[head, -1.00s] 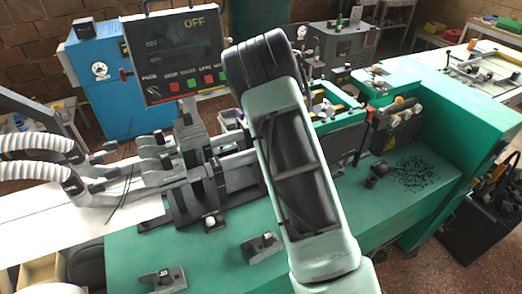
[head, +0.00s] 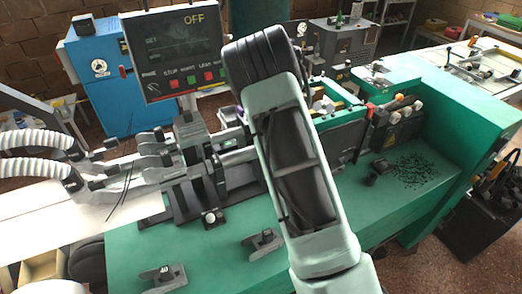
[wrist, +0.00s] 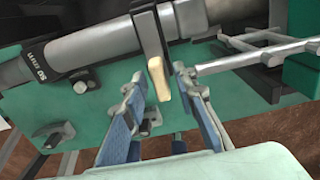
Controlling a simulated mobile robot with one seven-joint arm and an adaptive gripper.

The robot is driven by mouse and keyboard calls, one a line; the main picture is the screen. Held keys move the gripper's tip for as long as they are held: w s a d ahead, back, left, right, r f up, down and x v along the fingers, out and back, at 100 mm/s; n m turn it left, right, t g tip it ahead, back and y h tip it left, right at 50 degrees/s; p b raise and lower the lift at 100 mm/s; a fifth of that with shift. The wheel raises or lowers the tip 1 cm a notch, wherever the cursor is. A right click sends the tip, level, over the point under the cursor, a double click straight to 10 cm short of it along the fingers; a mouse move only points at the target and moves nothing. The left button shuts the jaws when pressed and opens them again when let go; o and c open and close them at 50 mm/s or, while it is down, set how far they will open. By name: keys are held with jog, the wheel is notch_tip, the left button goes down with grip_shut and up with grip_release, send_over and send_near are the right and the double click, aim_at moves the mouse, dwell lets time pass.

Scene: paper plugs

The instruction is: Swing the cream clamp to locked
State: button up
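In the wrist view the cream clamp (wrist: 159,79) shows as a short cream grip at the lower end of a dark lever. The lever crosses in front of a grey cylinder (wrist: 85,48). My gripper (wrist: 160,72) is open, with its blue-padded fingers on either side of the cream grip. Gaps show between the grip and both fingers, and nothing is held. In the head view my own arm covers the middle of the machine, and neither the clamp nor my gripper can be made out there.
The green machine bed (head: 215,262) carries small dark brackets (head: 262,243). Pale rods (wrist: 255,52) stand close to the right finger in the wrist view. A control panel (head: 172,50) reading OFF stands behind. Black bits (head: 415,170) lie on the bed at right.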

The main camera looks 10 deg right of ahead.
jog(key=shift+r, duration=0.1)
jog(key=shift+r, duration=3.45)
